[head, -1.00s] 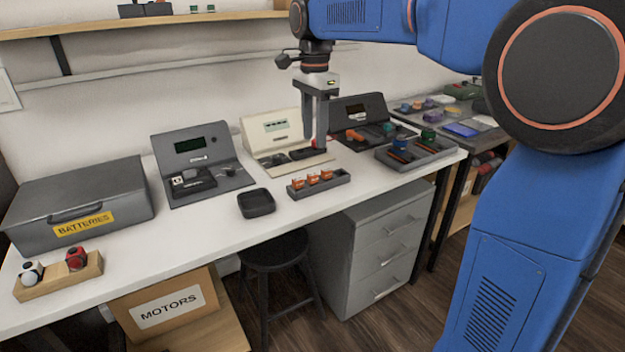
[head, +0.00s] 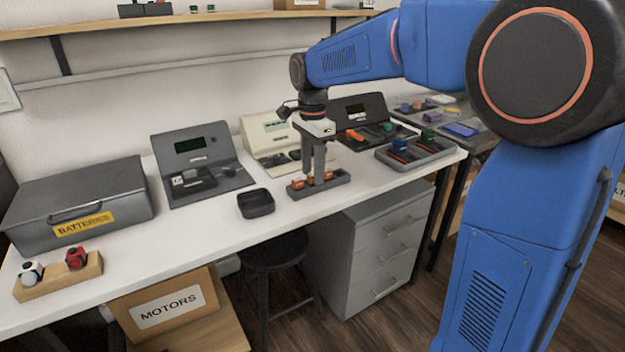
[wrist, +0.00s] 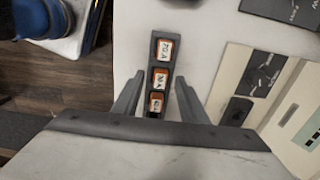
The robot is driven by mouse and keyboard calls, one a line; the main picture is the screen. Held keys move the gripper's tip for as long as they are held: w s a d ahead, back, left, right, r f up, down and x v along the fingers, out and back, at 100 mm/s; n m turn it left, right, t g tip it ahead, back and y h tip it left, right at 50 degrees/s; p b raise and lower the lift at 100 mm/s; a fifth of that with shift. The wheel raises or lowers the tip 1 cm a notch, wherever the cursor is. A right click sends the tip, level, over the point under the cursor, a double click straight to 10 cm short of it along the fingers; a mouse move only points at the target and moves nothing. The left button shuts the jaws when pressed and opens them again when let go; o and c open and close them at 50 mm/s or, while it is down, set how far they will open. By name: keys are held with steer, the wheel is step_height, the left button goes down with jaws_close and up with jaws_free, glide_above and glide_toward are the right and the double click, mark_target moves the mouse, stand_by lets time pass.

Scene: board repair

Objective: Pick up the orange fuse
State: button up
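A narrow dark tray (head: 341,182) on the white bench holds three orange fuses in a row. In the head view one orange fuse (head: 298,184) shows left of my fingers and another (head: 327,175) to the right; my fingers partly hide the row. In the wrist view the fuses, with white number labels, line up as a far one (wrist: 165,50), a middle one (wrist: 161,79) and a near one (wrist: 156,104). My gripper (head: 315,181) points down over the tray. Its fingers (wrist: 159,76) are open, one on each side of the row, with nothing held.
A small empty dark dish (head: 256,204) sits left of the tray. A cream tester (head: 266,137) and dark testers (head: 194,160) stand behind. A larger parts tray (head: 418,158) lies to the right.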

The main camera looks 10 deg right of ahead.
mark_target(312, 174)
jaws_close()
step_height(312, 174, up, 10)
stand_by(0.8)
